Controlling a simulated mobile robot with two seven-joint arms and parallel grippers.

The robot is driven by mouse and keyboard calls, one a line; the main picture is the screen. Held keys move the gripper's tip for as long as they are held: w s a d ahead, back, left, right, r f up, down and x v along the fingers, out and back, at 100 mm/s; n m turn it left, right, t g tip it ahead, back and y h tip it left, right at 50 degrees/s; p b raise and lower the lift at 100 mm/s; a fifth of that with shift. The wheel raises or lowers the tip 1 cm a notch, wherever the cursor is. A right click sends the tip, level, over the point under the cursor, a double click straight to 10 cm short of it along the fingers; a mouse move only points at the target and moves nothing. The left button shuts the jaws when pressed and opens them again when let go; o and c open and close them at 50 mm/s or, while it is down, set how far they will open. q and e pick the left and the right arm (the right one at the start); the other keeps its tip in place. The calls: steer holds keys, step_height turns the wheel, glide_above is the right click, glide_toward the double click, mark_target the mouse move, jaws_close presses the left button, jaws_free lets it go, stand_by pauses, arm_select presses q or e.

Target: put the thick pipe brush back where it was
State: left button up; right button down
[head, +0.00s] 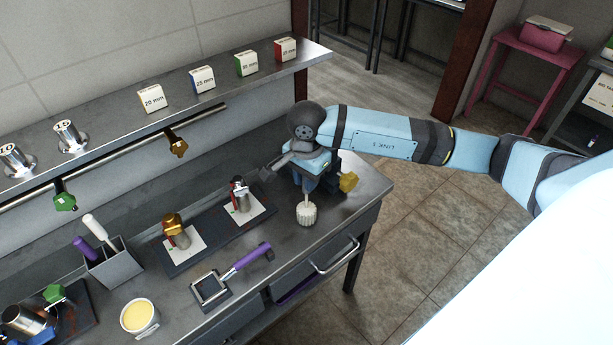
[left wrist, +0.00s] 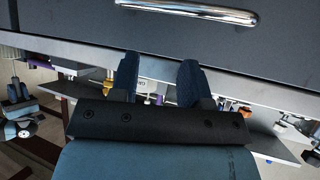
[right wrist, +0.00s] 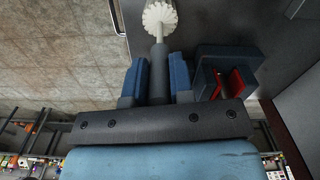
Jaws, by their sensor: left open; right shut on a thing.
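The thick pipe brush has a white, ribbed bristle head (head: 307,213) that hangs bristles down over the right end of the steel bench (head: 335,215). My right gripper (head: 308,178) is shut on its handle. In the right wrist view the dark grey handle (right wrist: 158,72) sits between the fingers, with the white head beyond. I cannot tell whether the bristles touch the bench. My left gripper (left wrist: 158,80) is open and empty, near a drawer front.
A dark block with red inside (right wrist: 236,82) stands right beside my right gripper; a yellow part (head: 348,182) shows there. Dark trays with metal fittings (head: 240,197), a purple-handled square frame tool (head: 212,290) and a yellow-filled cup (head: 139,317) stand on the bench. A shelf (head: 112,127) runs behind.

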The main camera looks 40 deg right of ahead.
steer(key=shift+f+b, duration=0.2)
steer(key=shift+b, duration=0.1)
steer(key=c, duration=1)
jaws_free()
steer(key=shift+r, duration=0.1)
